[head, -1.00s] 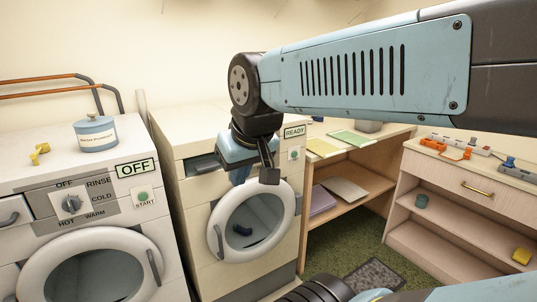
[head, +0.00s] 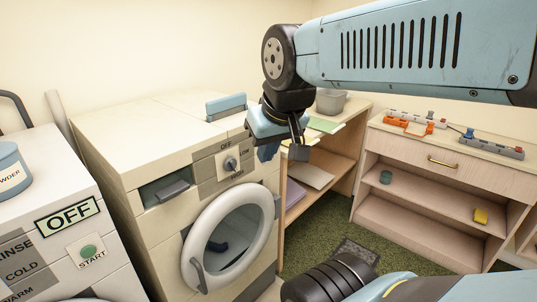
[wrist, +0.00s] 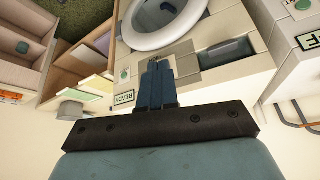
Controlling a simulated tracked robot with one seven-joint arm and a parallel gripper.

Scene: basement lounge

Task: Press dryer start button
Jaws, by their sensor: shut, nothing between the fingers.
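The dryer (head: 112,132) is the cream machine in the middle of the head view, with a round glass door and a dial (head: 231,163). In the head view my arm hides its start button and READY display. In the wrist view the green start button (wrist: 125,74) and the READY display (wrist: 124,99) show just left of my fingers. My gripper (head: 268,152) is shut and empty, in front of the upper right of the dryer's front panel. In the wrist view its blue fingers (wrist: 157,70) overlap the panel beside the button; I cannot tell whether they touch it.
A washer (head: 55,177) with an OFF display and its own green START button (head: 88,251) stands at left. An open shelf desk (head: 340,166) with a grey pot (head: 331,101) stands right of the dryer. A drawer cabinet (head: 400,150) is farther right. Green carpet (head: 310,226) lies between.

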